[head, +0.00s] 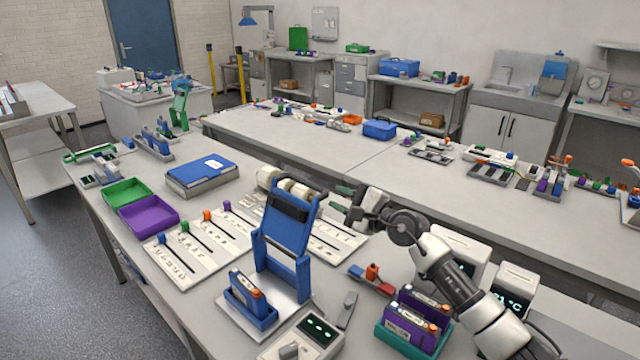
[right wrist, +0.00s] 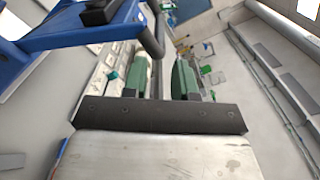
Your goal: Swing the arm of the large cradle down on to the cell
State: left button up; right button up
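The large cradle is blue, on a metal base plate (head: 228,318), with its arm (head: 285,230) raised and leaning slightly back. A dark handle rod sticks out at the arm's top; it also shows in the right wrist view (right wrist: 150,30). The blue cell with an orange cap (head: 250,292) stands in a blue holder at the cradle's front. My right gripper (head: 343,206) is just right of the arm's top. Its green fingers (right wrist: 162,80) are apart, with the rod close by the left finger; I cannot tell whether they touch. My left gripper is not in view.
A teal holder with purple cells (head: 378,340) stands right of the cradle, below my right arm. A grey-white tester (head: 303,338) sits in front. Cream rolls (head: 268,177) show behind the arm.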

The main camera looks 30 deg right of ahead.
aim_at(319, 189)
jog(key=p+x, duration=0.1)
jog(key=x, duration=0.5)
jog(key=shift+w, duration=0.1)
jog(key=shift+w+f, duration=0.1)
jog(key=shift+w, duration=0.1)
jog(key=shift+w+a, duration=0.1)
jog(key=shift+w, duration=0.05)
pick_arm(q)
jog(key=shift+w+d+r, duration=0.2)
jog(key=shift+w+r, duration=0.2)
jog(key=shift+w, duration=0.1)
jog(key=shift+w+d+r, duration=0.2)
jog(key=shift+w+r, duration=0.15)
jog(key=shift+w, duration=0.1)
pick_arm(e)
grip_shut()
